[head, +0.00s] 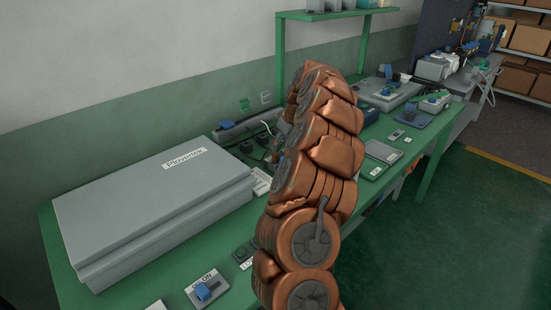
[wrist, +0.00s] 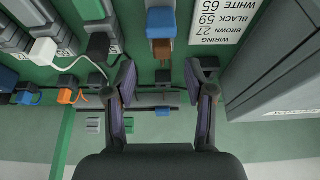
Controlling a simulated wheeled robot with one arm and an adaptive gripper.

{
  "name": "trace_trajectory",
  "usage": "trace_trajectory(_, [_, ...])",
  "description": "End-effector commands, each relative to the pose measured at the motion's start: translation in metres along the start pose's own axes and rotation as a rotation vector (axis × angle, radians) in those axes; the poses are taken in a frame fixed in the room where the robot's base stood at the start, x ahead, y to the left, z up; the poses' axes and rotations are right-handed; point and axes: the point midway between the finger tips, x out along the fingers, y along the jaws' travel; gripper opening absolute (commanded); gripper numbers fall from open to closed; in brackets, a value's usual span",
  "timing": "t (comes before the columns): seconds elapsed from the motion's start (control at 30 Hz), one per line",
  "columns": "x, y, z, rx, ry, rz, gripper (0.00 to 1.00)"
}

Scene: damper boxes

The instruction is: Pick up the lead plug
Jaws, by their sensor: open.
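My gripper (wrist: 158,75) is open and empty in the wrist view, its two fingers spread over the green bench. Just beyond the gap, a blue and brown block (wrist: 161,24) sits at the top centre. A black plug-like piece (wrist: 97,46) is beside the left fingertip. A white plug (wrist: 43,50) with a white cable and an orange plug (wrist: 65,96) are further left. I cannot tell which of these is the lead plug. In the head view my copper-coloured arm covers the gripper and part of this cluster.
A large grey box (head: 150,215) fills the bench's left part; its side is at the right in the wrist view (wrist: 280,75). A white wiring card (wrist: 222,22) lies beside it. A blue-knobbed switch (head: 207,290) is at the front. A green shelf (head: 330,14) stands behind.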

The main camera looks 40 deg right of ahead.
Motion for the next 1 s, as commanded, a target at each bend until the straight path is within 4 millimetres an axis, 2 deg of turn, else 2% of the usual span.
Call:
trace_trajectory(0.27, [0.017, -0.002, -0.002, 0.000, -0.002, -0.002, 0.54])
trace_trajectory(0.6, [0.057, -0.003, -0.005, 0.001, -0.003, -0.004, 0.54])
trace_trajectory(0.87, [0.062, -0.002, -0.004, 0.000, -0.001, -0.002, 0.54])
trace_trajectory(1.0, [0.062, -0.002, -0.005, 0.000, -0.001, -0.002, 0.43])
